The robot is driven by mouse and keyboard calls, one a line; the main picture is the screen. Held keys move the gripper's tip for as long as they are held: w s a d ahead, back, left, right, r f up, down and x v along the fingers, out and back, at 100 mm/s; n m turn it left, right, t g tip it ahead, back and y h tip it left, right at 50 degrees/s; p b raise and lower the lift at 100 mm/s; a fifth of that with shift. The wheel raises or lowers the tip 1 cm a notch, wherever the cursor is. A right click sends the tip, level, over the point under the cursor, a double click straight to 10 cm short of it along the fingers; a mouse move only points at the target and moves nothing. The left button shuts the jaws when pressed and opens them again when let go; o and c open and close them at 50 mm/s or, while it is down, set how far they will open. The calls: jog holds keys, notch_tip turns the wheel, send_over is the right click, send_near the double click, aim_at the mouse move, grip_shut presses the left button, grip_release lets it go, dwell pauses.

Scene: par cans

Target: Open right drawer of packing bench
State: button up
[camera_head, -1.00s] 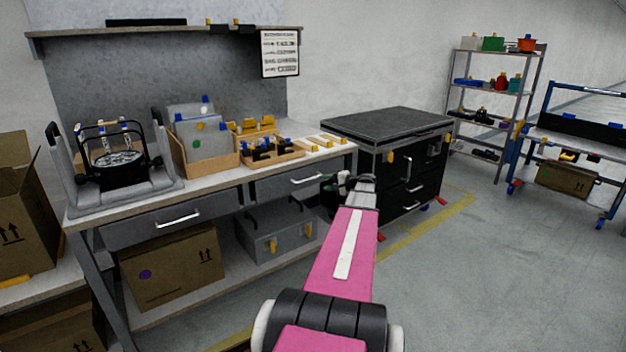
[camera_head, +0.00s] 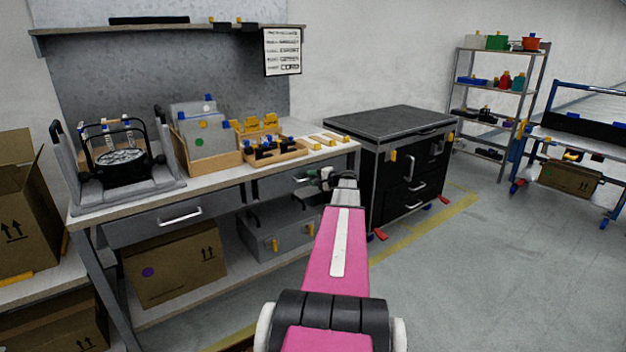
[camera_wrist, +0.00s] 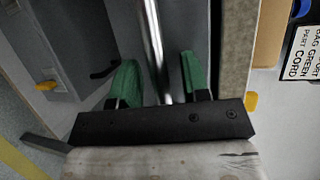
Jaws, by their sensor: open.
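The packing bench (camera_head: 215,183) stands at the left in the head view, with two grey drawers under its top. The right drawer (camera_head: 268,187) looks shut; my arm and gripper cover part of its front and most of its handle. In the wrist view the bar handle (camera_wrist: 153,45) runs upright in the picture, between the two green fingers of my gripper (camera_wrist: 156,80). The fingers are open, one on each side of the bar, with gaps showing. My gripper also shows at the drawer front in the head view (camera_head: 312,182).
The left drawer (camera_head: 170,217) is shut. A grey toolbox (camera_head: 280,238) and a cardboard box (camera_head: 175,270) sit on the lower shelf. A black cabinet (camera_head: 400,185) stands close to the right of my gripper. Floor is clear at the front right.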

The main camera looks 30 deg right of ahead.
grip_shut()
jog(key=s+d, duration=0.2)
jog(key=s, duration=2.6)
jog(key=shift+s, duration=0.2)
jog(key=shift+d, duration=0.1)
grip_release()
jog(key=v, duration=1.1)
